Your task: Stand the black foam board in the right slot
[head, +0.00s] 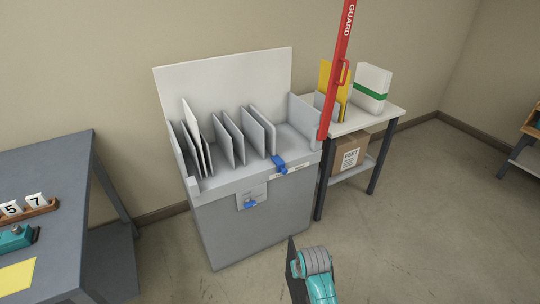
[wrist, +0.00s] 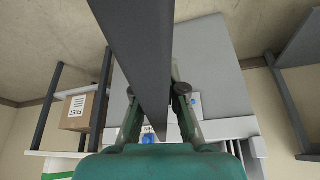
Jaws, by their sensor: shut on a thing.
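The black foam board (head: 292,258) is at the bottom of the head view, seen nearly edge-on. In the wrist view the board (wrist: 140,45) runs as a dark strip from the top edge down between the fingers. My gripper (wrist: 157,100) is shut on it. In the head view my teal arm end hides part of the board, which is in front of the grey slotted cabinet (head: 235,230), apart from its slots. Upright grey dividers (head: 225,137) split the cabinet top; a white sheet (head: 191,118) leans at the left. The rightmost bay (head: 293,140) looks empty.
A red guard bar (head: 338,75) stands raised at the cabinet's right front corner. A side table (head: 380,119) at right holds a yellow folder and white pack, with a carton below. A grey desk (head: 70,170) stands left.

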